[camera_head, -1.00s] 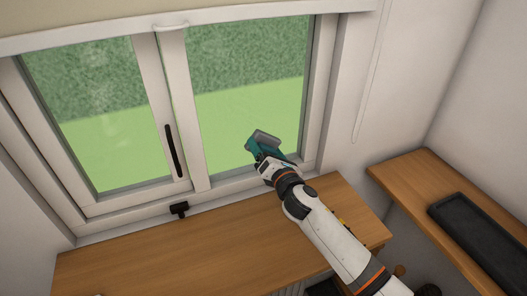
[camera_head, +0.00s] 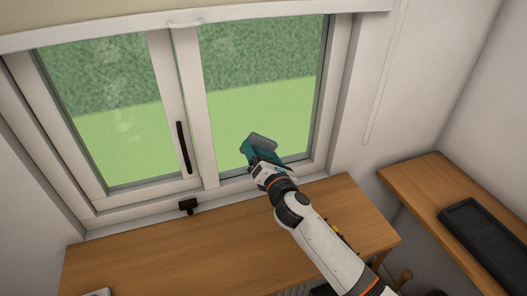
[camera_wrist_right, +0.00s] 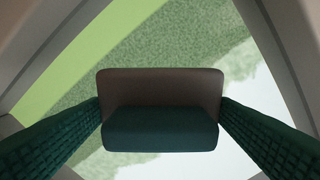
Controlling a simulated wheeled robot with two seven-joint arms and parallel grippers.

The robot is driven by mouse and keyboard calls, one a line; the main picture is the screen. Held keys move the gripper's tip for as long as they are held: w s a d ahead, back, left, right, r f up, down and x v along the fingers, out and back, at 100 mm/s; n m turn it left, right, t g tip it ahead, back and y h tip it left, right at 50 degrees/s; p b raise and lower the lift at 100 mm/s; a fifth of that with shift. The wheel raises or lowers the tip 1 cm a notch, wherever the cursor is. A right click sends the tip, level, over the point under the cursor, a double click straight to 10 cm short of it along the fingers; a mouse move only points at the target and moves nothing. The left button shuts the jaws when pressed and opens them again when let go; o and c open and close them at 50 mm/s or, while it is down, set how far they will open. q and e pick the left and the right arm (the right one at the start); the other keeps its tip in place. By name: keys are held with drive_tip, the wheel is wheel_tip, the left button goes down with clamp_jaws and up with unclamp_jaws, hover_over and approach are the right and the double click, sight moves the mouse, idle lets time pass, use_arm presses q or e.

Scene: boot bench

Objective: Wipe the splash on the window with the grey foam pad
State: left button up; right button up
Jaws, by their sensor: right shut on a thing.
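The grey foam pad (camera_head: 264,142) has a grey face and a dark green back. My right gripper (camera_head: 257,158) is shut on it and holds it in front of the lower part of the right window pane. In the right wrist view the pad (camera_wrist_right: 160,88) sits level between the two dark green ribbed fingers. I cannot tell whether the pad touches the glass. Faint whitish marks, seemingly the splash (camera_head: 124,117), show on the left window pane, left of the gripper. My left gripper is not in view.
A window post with a black handle (camera_head: 184,147) stands between the panes. A black latch (camera_head: 188,205) is on the sill. A wooden bench top (camera_head: 150,262) lies below. At right is a shelf (camera_head: 425,172) with a black tray (camera_head: 485,235). A cord (camera_head: 380,85) hangs beside the window.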

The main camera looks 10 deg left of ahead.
drive_tip(key=shift+s+d+r, duration=0.1)
drive_tip(key=shift+s+d, duration=0.15)
drive_tip(key=shift+s, duration=0.15)
drive_tip(key=p+v, duration=0.2)
drive_tip(key=v, duration=0.1)
drive_tip(key=shift+w, duration=0.1)
drive_tip(key=shift+s+d, duration=0.4)
drive_tip(key=shift+s, duration=0.25)
drive_tip(key=shift+d, duration=0.1)
drive_tip(key=p+v, duration=0.1)
drive_tip(key=v, duration=0.2)
drive_tip(key=shift+p, duration=0.3)
